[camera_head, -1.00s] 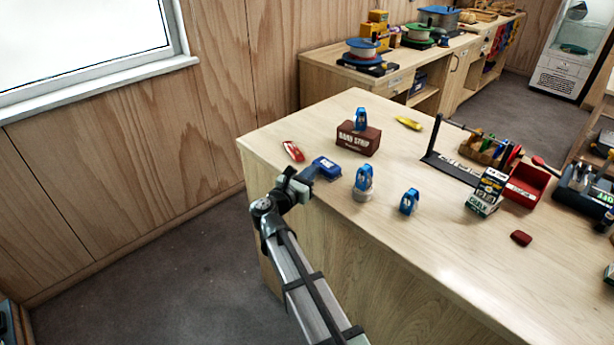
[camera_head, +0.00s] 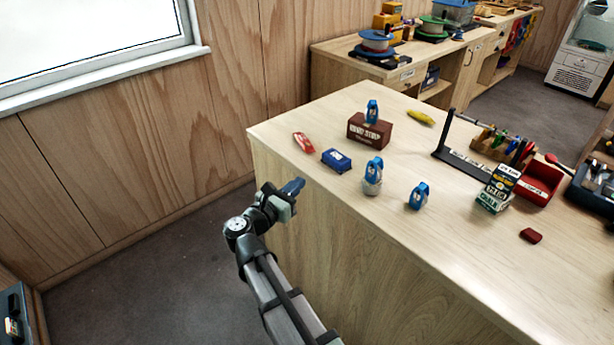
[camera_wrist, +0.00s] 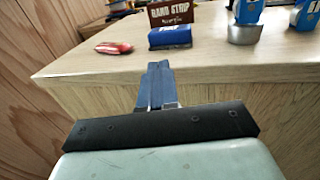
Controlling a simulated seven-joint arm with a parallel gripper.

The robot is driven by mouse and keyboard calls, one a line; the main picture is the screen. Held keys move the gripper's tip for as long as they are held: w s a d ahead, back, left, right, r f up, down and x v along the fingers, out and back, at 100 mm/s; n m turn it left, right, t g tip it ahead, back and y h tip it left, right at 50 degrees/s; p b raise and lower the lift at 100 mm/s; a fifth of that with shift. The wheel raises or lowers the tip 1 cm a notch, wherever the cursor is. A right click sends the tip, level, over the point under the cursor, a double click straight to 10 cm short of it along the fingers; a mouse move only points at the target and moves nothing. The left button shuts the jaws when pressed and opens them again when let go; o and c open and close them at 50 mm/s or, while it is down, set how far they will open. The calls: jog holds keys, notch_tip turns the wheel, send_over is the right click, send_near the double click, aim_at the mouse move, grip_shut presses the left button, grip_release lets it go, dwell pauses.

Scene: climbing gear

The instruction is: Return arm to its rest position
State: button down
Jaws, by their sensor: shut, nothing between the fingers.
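My gripper (camera_head: 293,187) is just off the left end edge of the wooden counter (camera_head: 290,135), in front of its side panel. Its blue fingers are together with nothing between them, and the wrist view shows them closed (camera_wrist: 156,85) below the counter edge. My arm reaches up from the bottom of the head view. A blue box (camera_head: 336,160) and a red tool (camera_head: 303,142) lie on the counter beyond the fingers, apart from them.
A brown "Band Strip" block (camera_head: 369,132) carries a blue device. Another blue device stands on a grey-white roll (camera_head: 371,186), and a third (camera_head: 419,196) stands alone. A chalk box (camera_head: 496,190) and red bin (camera_head: 538,183) are right. Floor (camera_head: 150,255) left of the counter is clear.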

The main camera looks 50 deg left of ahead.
jog(key=shift+v, duration=1.25)
jog(key=shift+n, duration=0.3)
